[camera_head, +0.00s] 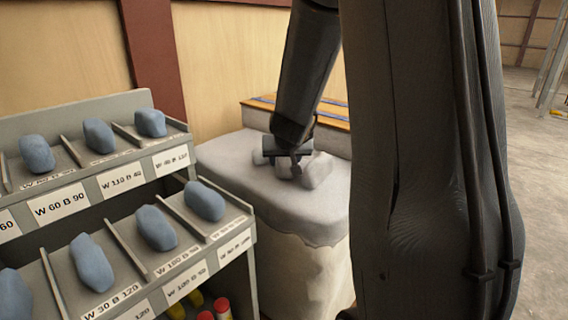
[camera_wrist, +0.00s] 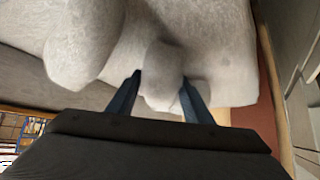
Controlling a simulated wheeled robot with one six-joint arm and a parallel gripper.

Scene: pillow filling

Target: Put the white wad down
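Pale grey-white wads lie on the pale, cloth-like top of a block (camera_head: 225,167) in the head view. My gripper (camera_head: 295,168) is low over that top, pointing down among the wads. One wad (camera_head: 318,170) shows at its right and another wad (camera_head: 262,150) partly behind it. In the wrist view, a rounded wad (camera_wrist: 164,72) sits between the two dark fingers of my gripper (camera_wrist: 162,79). The fingers are apart, close to its sides; whether they press on it cannot be told.
A grey two-tier rack (camera_head: 120,107) with labelled compartments and several blue-grey lumps (camera_head: 155,228) stands at the left. A wooden board with blue strips (camera_head: 330,115) is behind the block. Red- and yellow-topped items (camera_head: 222,308) stand low by the rack. Open floor (camera_head: 540,150) lies at the right.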

